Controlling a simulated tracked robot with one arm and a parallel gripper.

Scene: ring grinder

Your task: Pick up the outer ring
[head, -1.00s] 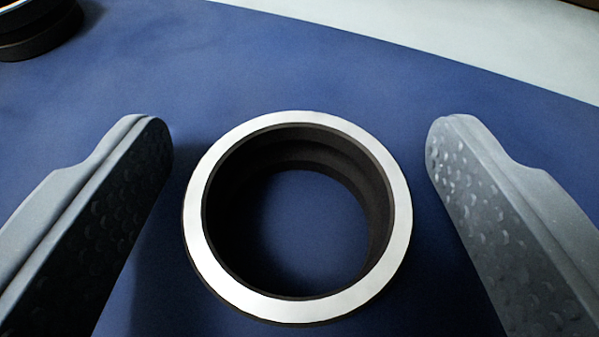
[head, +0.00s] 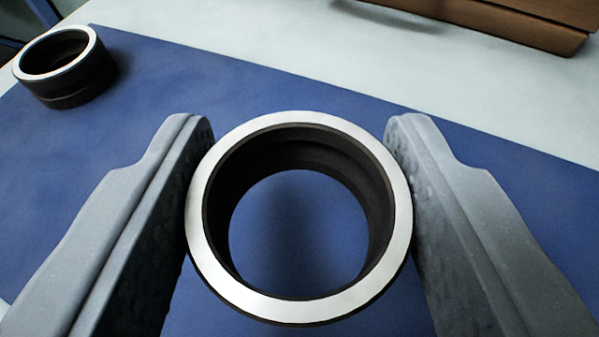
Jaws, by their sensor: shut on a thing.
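The outer ring (head: 401,218) is a dark ring with a bright silvery top face, in the middle of the head view. My gripper (head: 300,135) is shut on it, with one grey finger against its left side and the other against its right side. The ring is upright with its opening facing me. The blue mat shows through its hole, and the ring appears raised above the mat.
A second, similar ring (head: 72,95) stands on the blue mat (head: 270,90) at the upper left. A brown block or box (head: 500,25) is at the top right on the pale table (head: 480,90). The mat around the held ring is clear.

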